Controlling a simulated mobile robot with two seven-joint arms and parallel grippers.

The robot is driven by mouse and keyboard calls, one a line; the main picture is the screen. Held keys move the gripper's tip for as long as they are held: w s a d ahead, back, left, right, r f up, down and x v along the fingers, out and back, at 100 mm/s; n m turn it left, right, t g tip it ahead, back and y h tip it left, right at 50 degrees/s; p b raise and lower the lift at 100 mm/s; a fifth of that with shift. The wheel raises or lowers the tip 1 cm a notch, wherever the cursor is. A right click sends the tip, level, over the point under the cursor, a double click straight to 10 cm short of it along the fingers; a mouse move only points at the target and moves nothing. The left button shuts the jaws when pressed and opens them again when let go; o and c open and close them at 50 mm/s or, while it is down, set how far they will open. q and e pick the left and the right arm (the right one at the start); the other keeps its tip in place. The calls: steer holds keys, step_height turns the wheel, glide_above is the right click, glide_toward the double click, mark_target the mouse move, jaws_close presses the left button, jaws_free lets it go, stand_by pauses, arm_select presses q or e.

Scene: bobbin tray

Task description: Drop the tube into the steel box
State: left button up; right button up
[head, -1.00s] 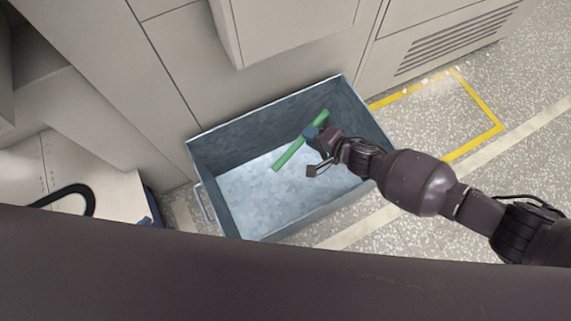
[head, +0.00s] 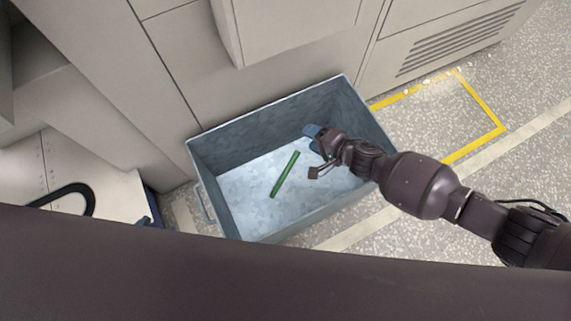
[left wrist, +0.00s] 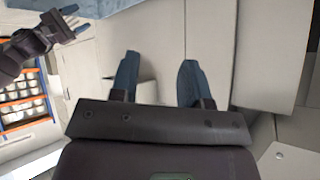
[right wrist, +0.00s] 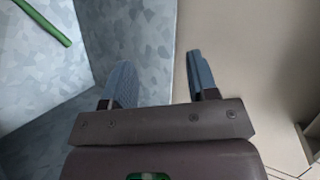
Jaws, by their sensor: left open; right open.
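The green tube (head: 285,175) lies inside the steel box (head: 265,122), apart from my grippers and in the middle of the box in the head view. It also shows at the upper left of the right wrist view (right wrist: 43,21). My right gripper (head: 314,151) is open and empty over the right part of the box. In the right wrist view its blue fingers (right wrist: 160,78) stand apart near the box wall. My left gripper (left wrist: 160,80) is open and empty in the left wrist view, and I cannot make it out in the head view.
Beige cabinets (head: 185,60) stand right behind the box. A yellow floor marking (head: 483,108) and speckled floor (head: 535,90) lie to the right. A black loop-shaped handle (head: 88,195) shows at the left. Orange and blue shelving (left wrist: 25,105) shows in the left wrist view.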

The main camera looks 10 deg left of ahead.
arm_select(q)
steer(key=s+a+n+p, duration=0.1)
steer(key=p, duration=0.2)
steer(key=shift+s+r, duration=0.15)
steer(key=shift+s, duration=0.05)
arm_select(e)
steer(key=v, duration=1)
steer(key=shift+d+r, duration=0.15)
steer(key=shift+r, duration=0.05)
arm_select(q)
steer(key=shift+s+d, duration=0.1)
steer(key=shift+d, duration=0.05)
arm_select(e)
steer(key=shift+s+d, duration=0.1)
steer(key=shift+s, duration=0.05)
